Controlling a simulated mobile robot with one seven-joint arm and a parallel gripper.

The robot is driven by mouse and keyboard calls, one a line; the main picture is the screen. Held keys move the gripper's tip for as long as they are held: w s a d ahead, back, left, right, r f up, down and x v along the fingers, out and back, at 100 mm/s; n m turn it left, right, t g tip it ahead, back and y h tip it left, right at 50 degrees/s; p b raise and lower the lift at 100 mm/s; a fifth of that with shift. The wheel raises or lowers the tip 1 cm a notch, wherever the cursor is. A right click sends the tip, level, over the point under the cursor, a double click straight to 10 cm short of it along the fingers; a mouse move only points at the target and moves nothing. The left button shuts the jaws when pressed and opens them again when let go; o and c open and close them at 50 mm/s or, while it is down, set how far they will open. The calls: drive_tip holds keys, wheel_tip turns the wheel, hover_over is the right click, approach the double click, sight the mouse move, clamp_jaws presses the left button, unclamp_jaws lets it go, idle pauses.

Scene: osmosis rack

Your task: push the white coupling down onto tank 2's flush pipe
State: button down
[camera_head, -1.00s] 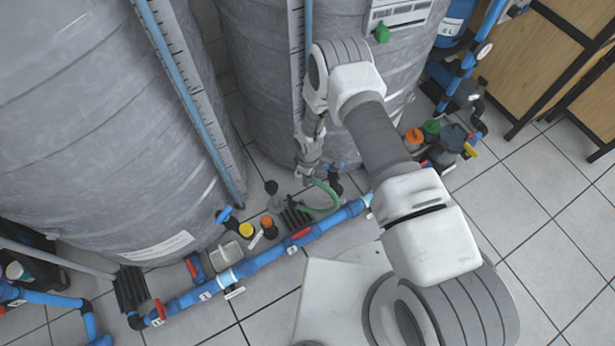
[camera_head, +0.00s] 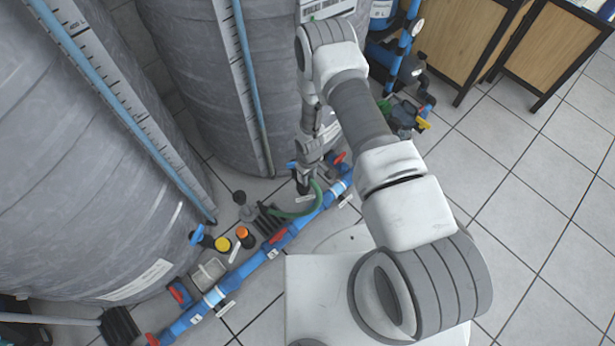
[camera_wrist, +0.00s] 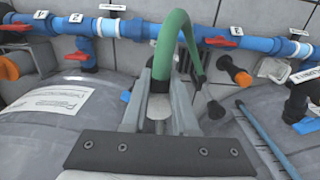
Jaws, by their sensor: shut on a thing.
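My gripper (camera_wrist: 160,85) is shut on the pale coupling (camera_wrist: 158,108) at the end of the green hose (camera_wrist: 172,35). The hose arches up from the coupling and over to a dark fitting at the right of the jaws. In the head view my gripper (camera_head: 303,180) is low at the front foot of the middle tank (camera_head: 190,60), and the green hose (camera_head: 300,211) curves beside it. The fingers hide much of the coupling, and I cannot tell whether a pipe end is inside it. A dark pipe with a tag (camera_wrist: 303,92) stands apart at the right.
A blue pipe (camera_head: 250,264) with red-handled valves runs along the floor before the tanks. Yellow (camera_head: 222,243) and orange (camera_head: 243,232) caps and a grey tray (camera_head: 208,272) lie near it. The left tank (camera_head: 70,180) stands close by. Open tiled floor lies at the right.

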drive_tip(key=shift+f+b, duration=1.85)
drive_tip(key=shift+f, duration=1.05)
drive_tip(key=shift+b, duration=0.5)
drive_tip(key=shift+f+b, duration=0.45)
drive_tip(key=c, duration=0.6)
unclamp_jaws()
drive_tip(key=shift+r, duration=0.1)
wheel_tip(320, 180, up, 17)
drive_tip(key=p, duration=0.6)
drive_tip(key=shift+r, duration=0.2)
